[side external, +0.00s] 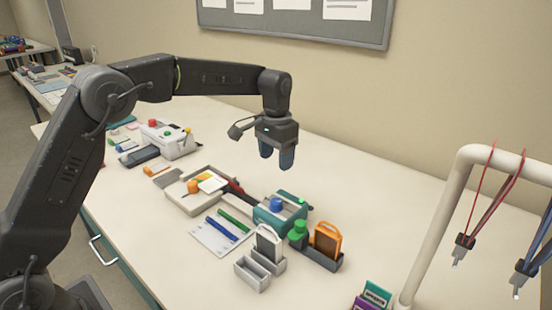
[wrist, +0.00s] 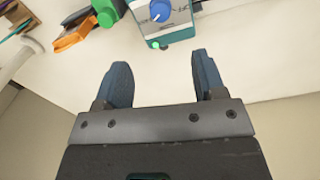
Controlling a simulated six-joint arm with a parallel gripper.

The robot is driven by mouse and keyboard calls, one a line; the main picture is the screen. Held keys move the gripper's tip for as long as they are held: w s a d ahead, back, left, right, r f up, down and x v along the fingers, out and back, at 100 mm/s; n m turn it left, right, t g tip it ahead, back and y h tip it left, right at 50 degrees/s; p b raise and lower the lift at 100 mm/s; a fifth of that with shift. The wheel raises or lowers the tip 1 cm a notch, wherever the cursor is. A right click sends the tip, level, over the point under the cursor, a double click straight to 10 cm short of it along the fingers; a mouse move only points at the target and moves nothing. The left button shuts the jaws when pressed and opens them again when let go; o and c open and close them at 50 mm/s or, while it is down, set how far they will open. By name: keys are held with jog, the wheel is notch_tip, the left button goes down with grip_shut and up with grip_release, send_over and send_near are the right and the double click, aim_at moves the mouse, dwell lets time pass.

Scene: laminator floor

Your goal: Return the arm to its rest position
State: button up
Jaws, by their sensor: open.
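My gripper (side external: 277,158) hangs above the far side of the table, pointing down, with my arm stretched out from the left. It is empty and its two blue-grey fingers stand apart, as the wrist view (wrist: 161,85) also shows. Below it in the side view is a teal and white machine (side external: 270,222) with a blue knob. In the wrist view that machine (wrist: 165,32) lies ahead of the fingers at the top, apart from them. Bare table top (wrist: 275,75) shows around the fingers.
A tray (side external: 185,197) and a white machine (side external: 170,140) lie left. A pale pipe rack (side external: 440,220) with hanging lanyards rises at right. The back strip is clear.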

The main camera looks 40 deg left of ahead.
jog(key=s+r+t, duration=0.1)
jog(key=s+r, duration=0.4)
jog(key=s, duration=0.3)
jog(key=s+r+t, duration=0.2)
jog(key=s+r, duration=0.3)
jog(key=s, duration=0.3)
jog(key=s+f+t, duration=0.1)
jog(key=s+f, duration=0.1)
jog(key=s, duration=0.6)
jog(key=s+a+f+n+t, duration=0.1)
jog(key=s+f, duration=0.1)
jog(key=s, duration=0.6)
jog(key=shift+s+a+f+n+t, duration=0.2)
jog(key=shift+s+f+n+t, duration=0.05)
jog(key=shift+f+n+t, duration=0.05)
dwell(2.9)
